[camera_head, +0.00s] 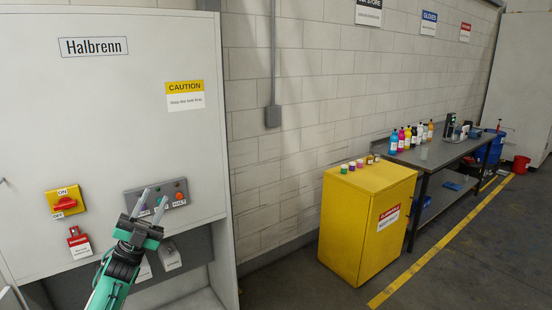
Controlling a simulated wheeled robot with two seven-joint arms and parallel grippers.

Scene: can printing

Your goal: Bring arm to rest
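My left arm (115,282), teal and dark grey, comes in from the bottom left. Its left gripper (154,200) points up, with its two pale fingers apart and nothing seen between them. In the picture it overlaps the grey button panel (181,191) on the white cabinet (125,135); I cannot tell whether it touches it. The panel has a red button at its right end. My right gripper is not in view.
A yellow-and-red on/off switch (66,203) and a red tag (80,243) are on the cabinet, left of the gripper. A yellow cabinet (340,225) with small pots on top stands right. Behind it is a workbench (436,154) with several bottles. The floor at bottom centre is clear.

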